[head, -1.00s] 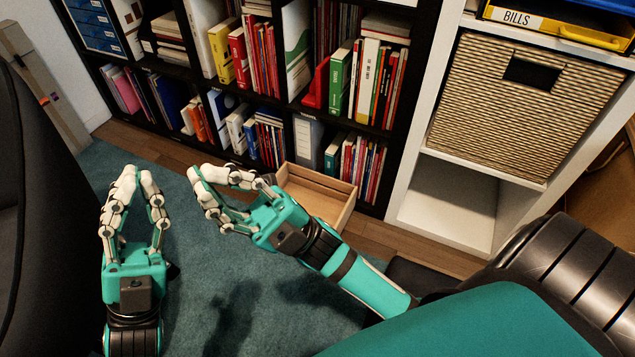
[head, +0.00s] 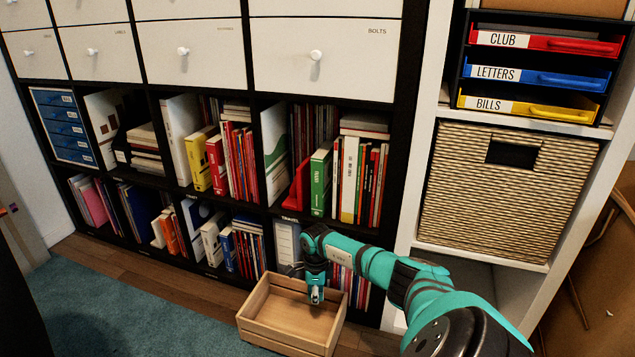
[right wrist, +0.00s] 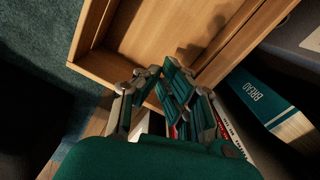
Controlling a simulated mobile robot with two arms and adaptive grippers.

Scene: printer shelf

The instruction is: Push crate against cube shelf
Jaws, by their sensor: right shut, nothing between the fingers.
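The crate (head: 283,336), a shallow open wooden box, stands on the floor in front of the dark cube shelf (head: 408,85). It is empty as far as I see. Its back faces the shelf's lower row; I cannot tell whether it touches. My right gripper (head: 316,294) points down over the crate's back right part, fingers shut and holding nothing. In the right wrist view the shut fingers (right wrist: 168,78) are by the crate's rim (right wrist: 100,68). Contact with the crate is unclear. My left gripper is not in view.
Books and binders fill the shelf's lower cubes, with white drawers (head: 183,52) above. A white shelf at right holds a woven basket (head: 505,195) and letter trays (head: 535,75). Teal carpet (head: 110,310) and wooden floor lie free left of the crate.

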